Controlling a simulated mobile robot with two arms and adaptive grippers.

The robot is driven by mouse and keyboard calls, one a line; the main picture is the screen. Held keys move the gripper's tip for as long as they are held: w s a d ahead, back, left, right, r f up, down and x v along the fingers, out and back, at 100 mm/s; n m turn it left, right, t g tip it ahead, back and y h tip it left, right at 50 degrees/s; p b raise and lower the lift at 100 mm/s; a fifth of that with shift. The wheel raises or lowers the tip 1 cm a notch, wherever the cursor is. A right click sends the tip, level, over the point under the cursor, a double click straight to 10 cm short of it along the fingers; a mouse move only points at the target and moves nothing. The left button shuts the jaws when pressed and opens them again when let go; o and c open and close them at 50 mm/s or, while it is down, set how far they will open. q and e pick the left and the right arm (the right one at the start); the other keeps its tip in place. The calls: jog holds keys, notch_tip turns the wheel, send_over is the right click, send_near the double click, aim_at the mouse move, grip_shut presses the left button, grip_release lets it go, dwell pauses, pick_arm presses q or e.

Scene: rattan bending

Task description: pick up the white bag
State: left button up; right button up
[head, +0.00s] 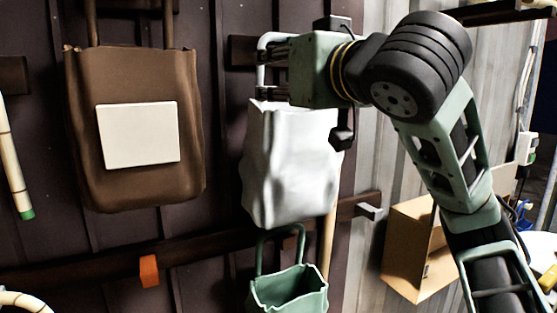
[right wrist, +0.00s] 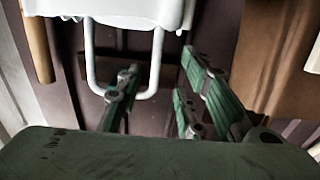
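The white bag (head: 290,165) hangs on the dark wall in the middle of the head view, its pale loop handle (head: 262,70) rising above it. My right gripper (head: 278,72) is at the handle, just above the bag's rim. In the right wrist view the bag (right wrist: 110,10) is at the top, and its handle (right wrist: 157,60) loops downward. There the fingers of my right gripper (right wrist: 160,92) are spread apart, with one strand of the handle appearing between them. Contact cannot be told. My left gripper is not in view.
A brown bag (head: 135,185) with a white patch hangs to the left. A green bag (head: 290,290) hangs just below the white bag. A cardboard box (head: 405,245) is at the lower right. A rail (head: 200,245) with an orange piece (head: 149,270) crosses the wall.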

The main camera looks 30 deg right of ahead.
aim_at(262, 73)
jog(key=w+p, duration=0.2)
jog(key=w+r+p, duration=0.1)
jog(key=w, duration=0.1)
jog(key=shift+d+r+p, duration=0.1)
jog(key=shift+d+p, duration=0.25)
jog(key=shift+w+d+p, duration=0.15)
jog(key=shift+w+p, duration=0.45)
jog(key=shift+w, duration=0.55)
jog(key=shift+w+f, duration=0.3)
jog(key=shift+w, duration=0.1)
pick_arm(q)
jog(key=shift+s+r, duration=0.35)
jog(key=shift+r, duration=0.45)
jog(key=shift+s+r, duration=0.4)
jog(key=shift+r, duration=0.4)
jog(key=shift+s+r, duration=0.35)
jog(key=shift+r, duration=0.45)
pick_arm(e)
grip_shut()
